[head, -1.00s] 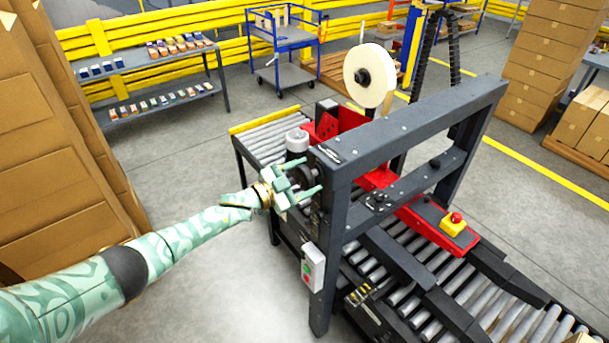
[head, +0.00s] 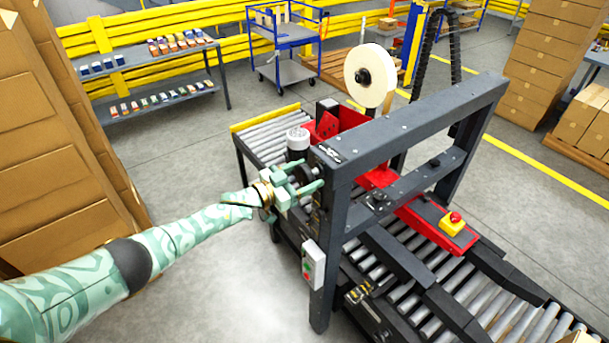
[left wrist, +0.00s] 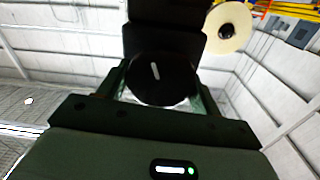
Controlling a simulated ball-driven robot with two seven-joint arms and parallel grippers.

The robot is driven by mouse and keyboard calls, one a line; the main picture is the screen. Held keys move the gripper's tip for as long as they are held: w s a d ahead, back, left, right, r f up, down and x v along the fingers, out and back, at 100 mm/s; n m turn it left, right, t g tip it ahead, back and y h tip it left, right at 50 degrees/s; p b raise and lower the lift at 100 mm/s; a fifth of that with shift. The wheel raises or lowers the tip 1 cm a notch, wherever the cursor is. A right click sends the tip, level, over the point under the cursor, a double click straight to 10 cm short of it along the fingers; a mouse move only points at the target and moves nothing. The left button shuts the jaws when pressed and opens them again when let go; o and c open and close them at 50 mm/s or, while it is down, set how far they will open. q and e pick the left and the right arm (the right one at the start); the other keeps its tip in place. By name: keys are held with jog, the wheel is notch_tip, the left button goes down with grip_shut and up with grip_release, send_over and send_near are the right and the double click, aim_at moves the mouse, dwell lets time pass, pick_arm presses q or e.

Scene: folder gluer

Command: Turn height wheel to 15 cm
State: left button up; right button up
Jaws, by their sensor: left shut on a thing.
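The folder gluer's dark frame (head: 335,225) stands right of centre in the head view. My left gripper (head: 303,182) is at the frame's near left post, below the grey motor-like cylinder. In the left wrist view, a round black wheel (left wrist: 161,78) with a short white mark sits between the fingers of my left gripper (left wrist: 160,95), which is shut on it. The mark leans slightly from upright. In the head view the wheel is mostly hidden by the gripper. No height reading is legible. My right gripper is not in view.
A red carriage with a yellow emergency-stop box (head: 453,224) lies over the roller conveyor. A small switch box (head: 313,263) hangs on the near post. Stacked cartons (head: 60,170) rise at left; floor between is clear.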

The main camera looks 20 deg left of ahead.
pick_arm(q)
jog(key=shift+s+f, duration=0.1)
jog(key=shift+f, duration=0.05)
jog(key=o, duration=1)
jog(key=b+v, duration=0.1)
jog(key=v, duration=1.5)
jog(key=shift+a, duration=0.15)
